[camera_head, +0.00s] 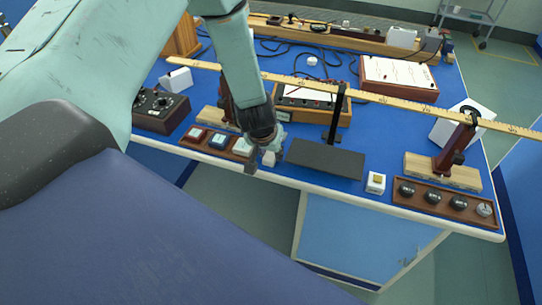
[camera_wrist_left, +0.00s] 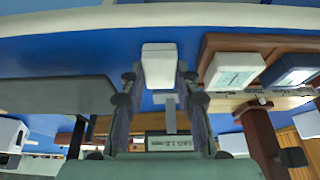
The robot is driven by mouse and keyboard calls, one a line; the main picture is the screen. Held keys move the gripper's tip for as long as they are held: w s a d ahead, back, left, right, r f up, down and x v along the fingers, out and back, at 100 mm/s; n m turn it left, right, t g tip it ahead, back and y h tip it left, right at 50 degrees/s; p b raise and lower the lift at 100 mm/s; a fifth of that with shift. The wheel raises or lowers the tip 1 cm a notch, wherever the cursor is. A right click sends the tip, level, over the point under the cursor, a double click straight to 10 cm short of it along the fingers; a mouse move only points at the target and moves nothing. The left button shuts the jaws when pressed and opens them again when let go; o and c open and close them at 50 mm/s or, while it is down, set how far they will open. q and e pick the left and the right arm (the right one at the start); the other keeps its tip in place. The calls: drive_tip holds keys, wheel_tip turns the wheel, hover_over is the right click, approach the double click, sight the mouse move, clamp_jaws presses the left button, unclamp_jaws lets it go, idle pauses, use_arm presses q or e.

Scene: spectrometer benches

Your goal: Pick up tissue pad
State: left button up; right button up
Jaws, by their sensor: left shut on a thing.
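The tissue pad (camera_head: 269,158) shows as a small white block at the front edge of the blue bench, left of a dark flat plate. My left gripper (camera_head: 262,155) reaches down to it from above and is shut on it. In the left wrist view the white pad (camera_wrist_left: 158,66) sits between the two dark fingers (camera_wrist_left: 159,88). I cannot tell whether it touches the bench top. My right gripper is not in view.
A wooden tray with small square blocks (camera_head: 217,141) lies close left of the gripper. The dark plate (camera_head: 325,159) is close right. A white block with a yellow top (camera_head: 376,182) and a tray of black knobs (camera_head: 443,199) stand farther right. A long ruler (camera_head: 395,102) spans above the bench.

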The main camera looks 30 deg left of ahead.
use_arm(q)
drive_tip(key=shift+w+a, duration=0.1)
drive_tip(key=shift+w, duration=0.05)
wheel_tip(320, 180, up, 28)
drive_tip(key=p, duration=1.8)
